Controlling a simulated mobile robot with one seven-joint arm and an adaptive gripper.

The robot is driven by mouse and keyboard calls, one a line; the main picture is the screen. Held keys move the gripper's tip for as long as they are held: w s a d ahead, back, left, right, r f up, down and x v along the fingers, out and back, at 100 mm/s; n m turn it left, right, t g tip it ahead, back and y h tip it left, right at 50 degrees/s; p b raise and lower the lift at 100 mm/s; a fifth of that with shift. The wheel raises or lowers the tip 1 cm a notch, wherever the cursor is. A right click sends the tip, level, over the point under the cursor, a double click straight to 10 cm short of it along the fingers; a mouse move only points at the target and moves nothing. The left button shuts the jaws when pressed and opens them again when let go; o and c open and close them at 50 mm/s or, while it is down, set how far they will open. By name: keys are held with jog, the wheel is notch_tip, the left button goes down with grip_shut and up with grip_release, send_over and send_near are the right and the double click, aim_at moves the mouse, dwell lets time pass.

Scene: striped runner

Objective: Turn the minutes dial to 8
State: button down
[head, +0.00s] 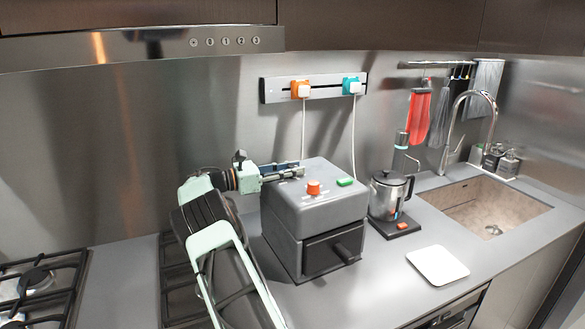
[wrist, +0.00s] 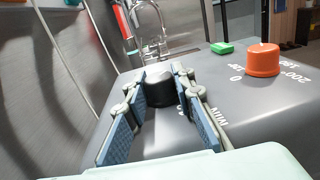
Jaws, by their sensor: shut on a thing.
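The grey oven-like box (head: 310,212) stands on the counter by the back wall. The minutes dial (wrist: 158,90) is a dark round knob on its top, with a partly hidden "MIN" label beside it in the wrist view. My gripper (head: 293,169) reaches in from the left, low over the box top. In the wrist view its blue-padded fingers (wrist: 161,77) stand on both sides of the dial, shut on it. The numbers around the dial are mostly covered, so its setting cannot be read. In the head view the fingers largely hide the dial.
An orange knob (head: 313,187) with printed numbers and a green button (head: 345,182) sit on the same top. A kettle (head: 390,194) stands right of the box, with a white plate (head: 438,264) in front. A gas hob (head: 40,285) is at left.

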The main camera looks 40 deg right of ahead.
jog(key=shift+w+d+r+m+g+p, duration=0.1)
jog(key=shift+d+r+m+g+p, duration=0.2)
jog(key=shift+r+m+g, duration=0.35)
jog(key=shift+a+f+g+y, duration=0.3)
jog(key=shift+f+g+y, duration=0.1)
jog(key=shift+f+g, duration=0.2)
jog(key=c, duration=1.7)
grip_release()
jog(key=shift+s, duration=0.25)
jog(key=shift+o, duration=0.5)
jog(key=shift+w+f, duration=0.1)
jog(key=shift+w+d+r+t+h, duration=0.15)
jog(key=shift+r+t+h, duration=0.15)
jog(key=shift+t, duration=0.15)
jog(key=shift+s+f+n+t+h+b, duration=0.15)
jog(key=shift+n+t+b, duration=0.4)
jog(key=shift+n+t, duration=0.35)
jog(key=shift+s+f+n+t+h+b, duration=0.15)
jog(key=shift+n+t+b, duration=0.4)
jog(key=shift+t, duration=0.55)
jog(key=shift+w+n+t, duration=0.1)
jog(key=shift+n+t, duration=0.3)
jog(key=shift+t, duration=0.2)
